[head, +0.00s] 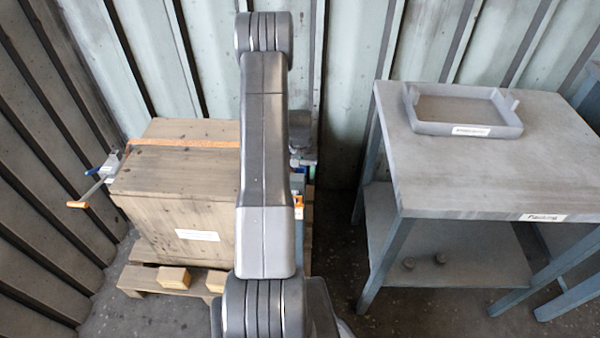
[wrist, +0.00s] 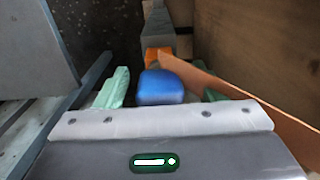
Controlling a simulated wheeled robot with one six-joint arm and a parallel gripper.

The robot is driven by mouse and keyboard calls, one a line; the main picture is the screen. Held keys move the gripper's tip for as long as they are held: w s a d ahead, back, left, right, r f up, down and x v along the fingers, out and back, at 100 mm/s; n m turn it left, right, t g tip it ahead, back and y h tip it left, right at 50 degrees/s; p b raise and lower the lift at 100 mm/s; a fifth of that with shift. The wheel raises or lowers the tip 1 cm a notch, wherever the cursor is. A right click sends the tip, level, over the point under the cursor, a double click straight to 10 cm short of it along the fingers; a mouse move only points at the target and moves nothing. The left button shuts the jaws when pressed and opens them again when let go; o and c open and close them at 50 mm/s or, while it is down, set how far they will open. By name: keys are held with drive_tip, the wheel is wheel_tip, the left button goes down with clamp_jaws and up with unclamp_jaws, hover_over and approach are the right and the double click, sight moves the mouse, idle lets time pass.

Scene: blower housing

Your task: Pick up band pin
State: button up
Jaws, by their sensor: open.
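A blue rounded block (wrist: 161,87), which looks like the head of the band pin, shows in the wrist view between my fingers. My gripper (wrist: 166,82) is open, with one pale green finger on each side of it; I cannot tell whether either touches. An orange piece (wrist: 157,55) sits just behind the blue block. The orange band (wrist: 225,87) runs from there along the wooden crate's side. In the head view the band (head: 185,143) crosses the top of the crate (head: 180,215). My arm hides the crate's right part, and my fingers are not clear there.
A crank with an orange handle (head: 77,204) sticks out at the crate's left. The crate stands on a pallet (head: 140,281). A grey table (head: 440,185) on the right bears a shallow tray (head: 425,127). Open floor lies between crate and table.

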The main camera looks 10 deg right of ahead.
drive_tip(key=c, duration=1.1)
drive_tip(key=shift+r+p, duration=0.5)
drive_tip(key=shift+r, duration=4.5)
